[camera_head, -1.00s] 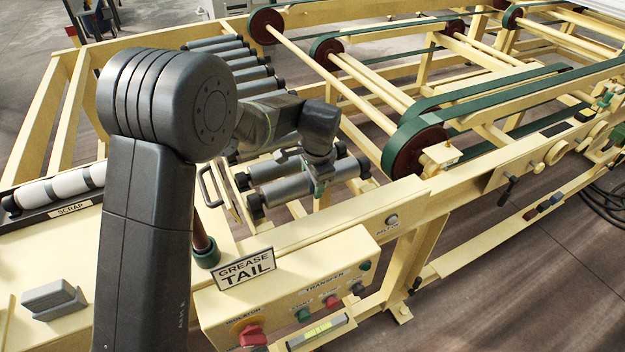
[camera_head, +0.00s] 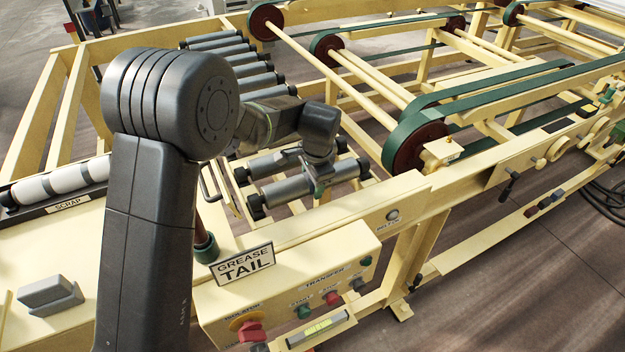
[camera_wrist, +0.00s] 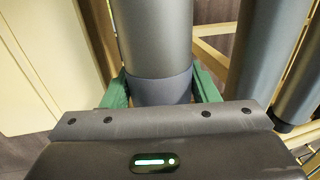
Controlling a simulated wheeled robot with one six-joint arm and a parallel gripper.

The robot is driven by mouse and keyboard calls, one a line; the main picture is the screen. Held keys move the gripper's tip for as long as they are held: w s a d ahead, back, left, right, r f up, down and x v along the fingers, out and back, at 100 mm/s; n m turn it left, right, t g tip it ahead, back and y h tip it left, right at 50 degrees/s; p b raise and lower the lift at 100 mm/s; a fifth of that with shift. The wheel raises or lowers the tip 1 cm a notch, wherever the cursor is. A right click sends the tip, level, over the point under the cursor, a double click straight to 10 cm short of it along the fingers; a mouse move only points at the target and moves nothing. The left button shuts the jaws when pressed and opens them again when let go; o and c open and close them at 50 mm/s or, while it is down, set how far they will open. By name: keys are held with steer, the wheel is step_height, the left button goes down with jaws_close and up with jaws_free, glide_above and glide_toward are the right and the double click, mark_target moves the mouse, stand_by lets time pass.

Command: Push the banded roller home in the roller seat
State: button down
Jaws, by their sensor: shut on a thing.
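My gripper (camera_head: 318,188) is shut on a grey roller, the banded roller (camera_head: 285,190), in the head view. In the wrist view its green fingers (camera_wrist: 160,90) close on either side of the roller's blue-grey band (camera_wrist: 160,88). The plain grey barrel (camera_wrist: 153,35) runs away above the band. In the head view the roller lies roughly level, dark ends showing, beside another grey roller (camera_head: 268,165) and close to the cream frame. The roller seat cannot be made out clearly; my arm and the roller cover that area. Whether the roller's ends touch the seat cannot be told.
More grey rollers (camera_head: 250,69) lie in a row behind my arm. A green belt on a dark red pulley (camera_head: 408,150) stands to the right. The cream control box (camera_head: 330,262) and GREASE TAIL sign (camera_head: 243,265) are in front. White rollers (camera_head: 70,178) lie in the scrap tray at left.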

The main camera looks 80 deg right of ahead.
steer(key=shift+f, duration=0.35)
steer(key=shift+c, duration=2.2)
jaws_free()
steer(key=shift+a+f, duration=0.1)
step_height(320, 180, up, 14)
steer(key=s+a+b, duration=0.1)
steer(key=a+b, duration=0.1)
steer(key=shift+s+f, duration=0.15)
steer(key=shift+s, duration=0.25)
steer(key=shift+f, duration=0.1)
steer(key=f, duration=0.4)
steer(key=w+d+f+p, duration=0.1)
steer(key=f, duration=0.4)
steer(key=d+f, duration=0.1)
steer(key=f, duration=0.3)
steer(key=shift+w+f+p, duration=0.25)
steer(key=shift+w+p, duration=0.1)
steer(key=shift+w, duration=0.05)
steer(key=shift+r, duration=0.3)
